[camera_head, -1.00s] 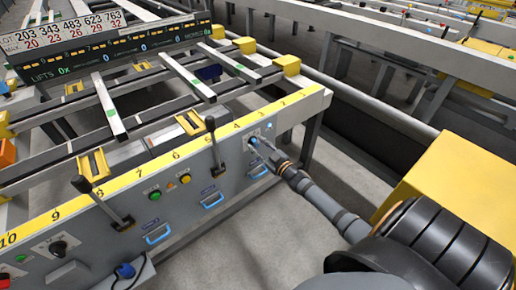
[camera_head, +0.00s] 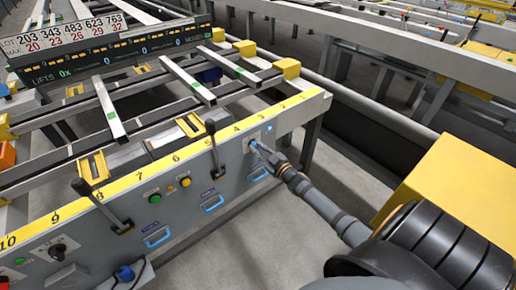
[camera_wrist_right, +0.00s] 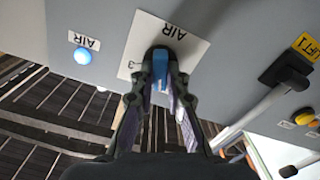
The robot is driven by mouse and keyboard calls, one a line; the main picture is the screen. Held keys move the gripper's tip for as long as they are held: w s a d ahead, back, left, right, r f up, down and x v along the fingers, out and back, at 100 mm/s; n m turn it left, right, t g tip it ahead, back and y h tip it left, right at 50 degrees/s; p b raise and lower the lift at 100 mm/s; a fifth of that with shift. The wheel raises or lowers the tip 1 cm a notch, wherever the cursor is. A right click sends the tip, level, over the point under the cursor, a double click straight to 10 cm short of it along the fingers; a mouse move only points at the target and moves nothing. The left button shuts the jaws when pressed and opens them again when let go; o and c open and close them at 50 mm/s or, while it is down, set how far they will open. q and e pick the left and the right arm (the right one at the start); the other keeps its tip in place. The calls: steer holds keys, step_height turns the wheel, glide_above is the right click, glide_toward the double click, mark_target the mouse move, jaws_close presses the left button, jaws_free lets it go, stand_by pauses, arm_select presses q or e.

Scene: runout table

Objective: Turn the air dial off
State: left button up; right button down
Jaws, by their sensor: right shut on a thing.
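The air dial (camera_wrist_right: 160,62) is a blue knob on a dark round base, set on a white plate (camera_wrist_right: 137,50) marked AIR on the grey panel. My right gripper (camera_wrist_right: 161,80) is shut on the blue knob, one finger on each side, in the right wrist view. In the head view my right gripper (camera_head: 268,152) reaches the panel's right end and covers most of the dial.
A blue AIR light (camera_wrist_right: 83,56) sits beside the plate. Levers (camera_head: 213,145), a green button (camera_head: 155,198) and blue drawer handles (camera_head: 213,203) line the panel. A yellow block (camera_head: 460,190) stands at the right.

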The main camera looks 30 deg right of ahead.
steer(key=n, duration=0.3)
steer(key=shift+p, duration=0.4)
steer(key=shift+a+f+n, duration=0.1)
steer(key=shift+f+n, duration=0.05)
steer(key=shift+n, duration=1.95)
steer(key=c, duration=1.3)
jaws_free()
steer(key=shift+c, duration=0.2)
steer(key=s, duration=1.2)
steer(key=shift+d, duration=0.45)
